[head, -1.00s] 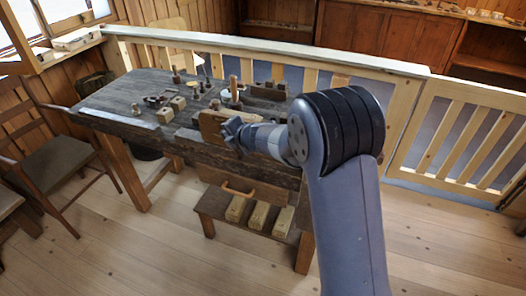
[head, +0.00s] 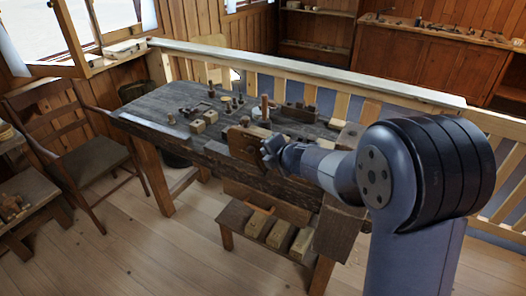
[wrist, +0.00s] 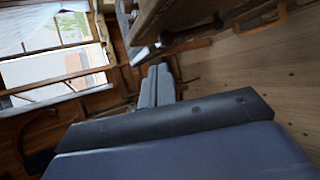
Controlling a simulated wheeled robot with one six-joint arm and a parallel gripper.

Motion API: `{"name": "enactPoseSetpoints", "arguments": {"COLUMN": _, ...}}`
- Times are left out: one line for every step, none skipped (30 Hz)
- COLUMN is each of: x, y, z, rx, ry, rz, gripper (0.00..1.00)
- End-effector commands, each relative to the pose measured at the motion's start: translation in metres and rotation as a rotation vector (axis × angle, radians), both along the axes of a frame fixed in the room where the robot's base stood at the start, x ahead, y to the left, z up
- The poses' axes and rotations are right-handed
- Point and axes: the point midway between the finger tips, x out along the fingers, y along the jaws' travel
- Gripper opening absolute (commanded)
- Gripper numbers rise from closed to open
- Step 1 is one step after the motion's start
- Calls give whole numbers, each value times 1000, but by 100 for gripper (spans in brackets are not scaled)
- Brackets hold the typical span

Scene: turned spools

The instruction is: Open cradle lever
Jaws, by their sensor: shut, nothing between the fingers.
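My gripper (head: 270,150) is at the front edge of the workbench, close in front of a brown wooden block (head: 243,143) on the bench's front face. I cannot tell whether they touch. In the wrist view the shut grey fingers (wrist: 158,85) are empty and lie just below a wooden part of the bench. I cannot make out for certain which part is the cradle lever.
The workbench top (head: 160,108) holds small blocks (head: 204,119), pegs and tools. Below is a low shelf with several blocks (head: 278,235) and a curved handle (head: 262,209). A chair (head: 90,150) stands left. A railing (head: 300,70) runs behind. The floor in front is clear.

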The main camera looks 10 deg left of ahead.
Motion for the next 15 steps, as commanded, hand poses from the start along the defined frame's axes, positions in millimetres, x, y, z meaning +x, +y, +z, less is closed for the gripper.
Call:
{"name": "enactPoseSetpoints", "arguments": {"x": -6, "y": -4, "z": 6, "rx": 1, "ry": -1, "rz": -1, "gripper": 0}}
{"name": "enactPoseSetpoints", "arguments": {"x": -9, "y": -6, "z": 9, "rx": 1, "ry": -1, "rz": -1, "gripper": 0}}
{"name": "enactPoseSetpoints", "arguments": {"x": -13, "y": -9, "z": 11, "rx": 0, "ry": 0, "rz": 0, "gripper": 0}}
{"name": "enactPoseSetpoints", "arguments": {"x": -15, "y": -11, "z": 14, "rx": 1, "ry": -1, "rz": -1, "gripper": 0}}
{"name": "enactPoseSetpoints", "arguments": {"x": -18, "y": -13, "z": 16, "rx": 0, "ry": -2, "rz": 0, "gripper": 0}}
{"name": "enactPoseSetpoints", "arguments": {"x": -20, "y": -15, "z": 17, "rx": -1, "ry": -1, "rz": 0, "gripper": 0}}
{"name": "enactPoseSetpoints", "arguments": {"x": -22, "y": -16, "z": 18, "rx": -1, "ry": 0, "rz": 0, "gripper": 0}}
{"name": "enactPoseSetpoints", "arguments": {"x": -23, "y": -17, "z": 20, "rx": -1, "ry": -1, "rz": 0, "gripper": 0}}
{"name": "enactPoseSetpoints", "arguments": {"x": -25, "y": -18, "z": 21, "rx": 0, "ry": -1, "rz": -1, "gripper": 0}}
{"name": "enactPoseSetpoints", "arguments": {"x": -25, "y": -19, "z": 21, "rx": 0, "ry": 0, "rz": 0, "gripper": 0}}
{"name": "enactPoseSetpoints", "arguments": {"x": -26, "y": -19, "z": 21, "rx": -1, "ry": 1, "rz": 0, "gripper": 0}}
{"name": "enactPoseSetpoints", "arguments": {"x": -27, "y": -19, "z": 21, "rx": 0, "ry": 1, "rz": -1, "gripper": 0}}
{"name": "enactPoseSetpoints", "arguments": {"x": -27, "y": -20, "z": 21, "rx": 0, "ry": 1, "rz": -1, "gripper": 0}}
{"name": "enactPoseSetpoints", "arguments": {"x": -27, "y": -20, "z": 21, "rx": 0, "ry": 1, "rz": -1, "gripper": 0}}
{"name": "enactPoseSetpoints", "arguments": {"x": -27, "y": -20, "z": 21, "rx": 0, "ry": 2, "rz": 0, "gripper": 0}}
